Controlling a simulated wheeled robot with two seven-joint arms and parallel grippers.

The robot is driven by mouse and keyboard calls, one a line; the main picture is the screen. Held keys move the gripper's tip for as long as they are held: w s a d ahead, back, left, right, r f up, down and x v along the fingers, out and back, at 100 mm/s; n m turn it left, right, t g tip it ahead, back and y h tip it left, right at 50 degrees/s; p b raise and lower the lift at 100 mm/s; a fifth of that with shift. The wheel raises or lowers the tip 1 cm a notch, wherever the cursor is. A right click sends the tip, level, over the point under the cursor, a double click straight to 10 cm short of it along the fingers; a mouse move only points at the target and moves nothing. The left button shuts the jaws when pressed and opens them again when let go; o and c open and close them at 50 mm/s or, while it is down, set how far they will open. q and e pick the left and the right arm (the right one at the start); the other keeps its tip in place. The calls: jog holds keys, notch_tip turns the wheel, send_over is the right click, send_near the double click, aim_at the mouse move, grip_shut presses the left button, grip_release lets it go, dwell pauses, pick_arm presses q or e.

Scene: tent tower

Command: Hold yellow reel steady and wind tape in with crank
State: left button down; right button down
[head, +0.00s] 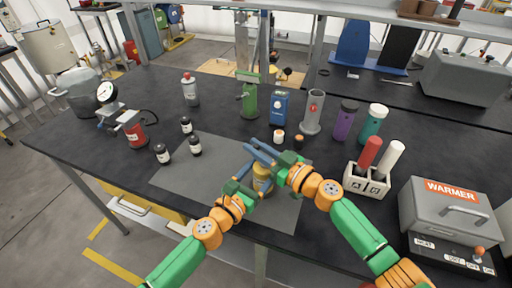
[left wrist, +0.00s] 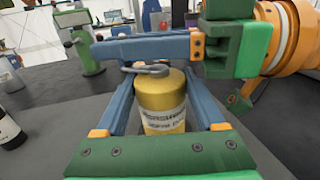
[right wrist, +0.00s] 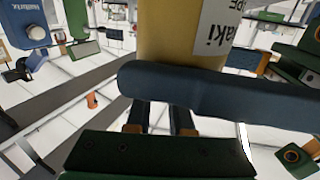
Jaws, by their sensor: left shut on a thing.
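The yellow reel (head: 262,178) stands upright on the grey mat (head: 187,172) at the table's front. It shows in the left wrist view (left wrist: 162,95) with a white printed label and a grey crank (left wrist: 147,69) on top. My left gripper (head: 258,186) is shut on the reel, one finger on each side. My right gripper (head: 258,150) reaches over the reel from the right, its fingers level with the crank. In the right wrist view its fingers are close together, with their tips hidden behind a blue bar. Whether they grip the crank I cannot tell. No tape is visible.
Several small dark jars (head: 195,146) stand on and beside the mat's left part. A white-lidded jar (head: 279,136) and a dark jar (head: 299,142) stand just behind my grippers. A holder (head: 353,183) with red and white bottles and a warmer (head: 450,212) are at right.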

jog(key=shift+d+f+m+t+h, duration=0.15)
jog(key=shift+f+m+t+h, duration=0.15)
jog(key=shift+m+t+h, duration=0.25)
dwell(0.4)
jog(key=shift+w+r+m+t+h, duration=0.15)
jog(key=shift+r+m+t+h, duration=0.3)
jog(key=shift+t+h, duration=0.15)
jog(key=shift+w+r+m+t+h, duration=0.1)
jog(key=shift+m+t+h, duration=0.15)
jog(key=shift+m+t, duration=0.1)
jog(key=shift+w+d+f+m+t+h, duration=0.1)
jog(key=shift+d+m+t+h, duration=0.15)
jog(key=shift+m+t+h, duration=0.4)
jog(key=shift+d+f+m+t+h, duration=0.2)
jog(key=shift+m+h, duration=0.25)
jog(key=shift+h, duration=0.5)
jog(key=shift+w+d+r+m+t+h, duration=0.1)
jog(key=shift+d+m+t+h, duration=0.25)
jog(key=shift+m+h, duration=0.35)
jog(key=shift+h, duration=0.3)
jog(key=c, duration=0.8)
grip_release()
jog(key=shift+s, duration=0.15)
